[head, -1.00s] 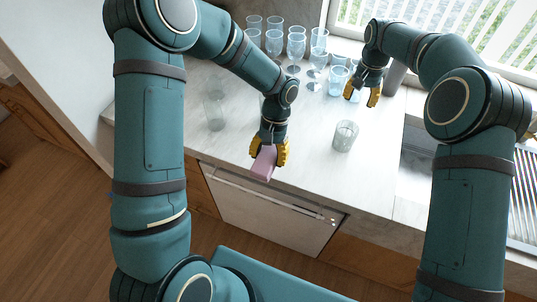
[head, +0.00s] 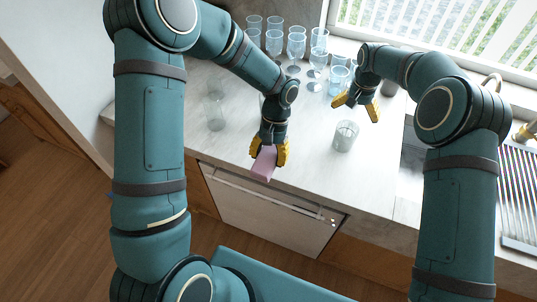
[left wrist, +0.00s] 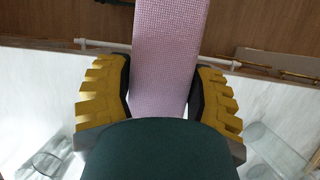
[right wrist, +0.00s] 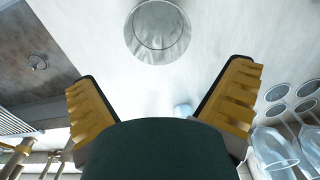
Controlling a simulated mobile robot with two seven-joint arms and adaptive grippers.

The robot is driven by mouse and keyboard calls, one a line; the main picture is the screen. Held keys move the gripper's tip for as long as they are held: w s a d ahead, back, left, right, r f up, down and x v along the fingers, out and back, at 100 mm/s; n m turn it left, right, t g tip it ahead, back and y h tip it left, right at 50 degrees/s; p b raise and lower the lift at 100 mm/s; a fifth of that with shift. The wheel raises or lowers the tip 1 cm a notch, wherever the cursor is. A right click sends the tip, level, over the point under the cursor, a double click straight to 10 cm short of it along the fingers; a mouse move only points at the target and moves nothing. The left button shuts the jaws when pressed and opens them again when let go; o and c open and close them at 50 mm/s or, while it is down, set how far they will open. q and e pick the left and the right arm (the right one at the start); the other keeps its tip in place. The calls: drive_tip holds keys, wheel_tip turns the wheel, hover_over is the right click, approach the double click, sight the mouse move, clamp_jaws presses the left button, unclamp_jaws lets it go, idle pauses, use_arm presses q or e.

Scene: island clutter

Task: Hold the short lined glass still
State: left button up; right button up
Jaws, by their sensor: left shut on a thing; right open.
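The short lined glass (head: 345,136) stands upright on the countertop, right of centre in the head view. It also shows in the right wrist view (right wrist: 158,30), at the top, beyond the fingertips. My right gripper (head: 356,107) is open and empty, just behind and above the glass and apart from it. In the right wrist view its fingers (right wrist: 162,85) are spread wide. My left gripper (head: 269,155) is shut on a pink sponge-like block (head: 264,164) near the counter's front edge. The block fills the space between the fingers in the left wrist view (left wrist: 166,60).
Several blue stemmed glasses (head: 274,42) stand at the back of the counter, with a blue tumbler (head: 339,80) near my right gripper. A clear glass (head: 214,112) stands at the left. A sink lies at the right. The counter around the lined glass is clear.

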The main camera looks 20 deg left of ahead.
sight(349, 127)
drive_tip(key=shift+f, duration=3.65)
drive_tip(key=shift+c, duration=0.3)
drive_tip(key=c, duration=0.4)
drive_tip(key=shift+c, duration=0.2)
drive_tip(key=c, duration=0.6)
